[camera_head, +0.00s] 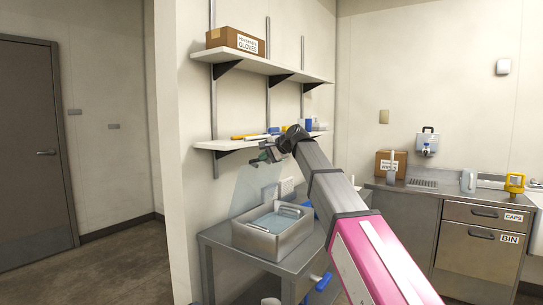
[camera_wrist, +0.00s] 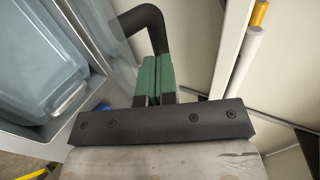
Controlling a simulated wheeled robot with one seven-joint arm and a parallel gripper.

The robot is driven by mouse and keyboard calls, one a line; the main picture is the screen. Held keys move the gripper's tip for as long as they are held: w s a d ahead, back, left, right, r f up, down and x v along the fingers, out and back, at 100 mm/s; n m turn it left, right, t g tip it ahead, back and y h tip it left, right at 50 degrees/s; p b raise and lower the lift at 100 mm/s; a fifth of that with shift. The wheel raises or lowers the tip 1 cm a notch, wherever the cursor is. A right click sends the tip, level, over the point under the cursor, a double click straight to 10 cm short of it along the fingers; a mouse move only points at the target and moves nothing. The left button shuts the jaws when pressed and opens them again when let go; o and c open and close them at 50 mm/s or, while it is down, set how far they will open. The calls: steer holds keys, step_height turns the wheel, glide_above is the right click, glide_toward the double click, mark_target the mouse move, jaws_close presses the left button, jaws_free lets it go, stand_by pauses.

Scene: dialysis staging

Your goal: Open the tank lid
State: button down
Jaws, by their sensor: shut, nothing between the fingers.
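The tank (camera_head: 262,243) is a grey metal basin on a steel table, with bluish contents and a light handle-like bar inside. A translucent pale panel, seemingly the tank lid (camera_head: 252,190), stands steeply raised above its left and back side. My gripper (camera_head: 266,156) is above the tank, near the panel's upper edge. In the wrist view its green fingers (camera_wrist: 153,78) are shut together and empty. A black bent bar (camera_wrist: 150,18) is just beyond the fingertips; I cannot tell whether they touch. The tank (camera_wrist: 20,120) shows at the left there.
A lower shelf (camera_head: 225,144) with yellow and blue items is close behind my gripper. An upper shelf (camera_head: 290,74) holds a gloves box (camera_head: 235,40). A sink counter (camera_head: 405,186) stands at the right. Floor at the left is clear.

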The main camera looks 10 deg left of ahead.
steer(key=shift+w+a, duration=0.15)
steer(key=shift+a, duration=0.1)
steer(key=shift+a, duration=0.1)
steer(key=a, duration=0.1)
steer(key=w+a, duration=0.1)
steer(key=a, duration=0.1)
steer(key=w+a, duration=0.1)
steer(key=shift+a+r, duration=0.3)
steer(key=shift+a, duration=0.1)
steer(key=shift+d, duration=0.1)
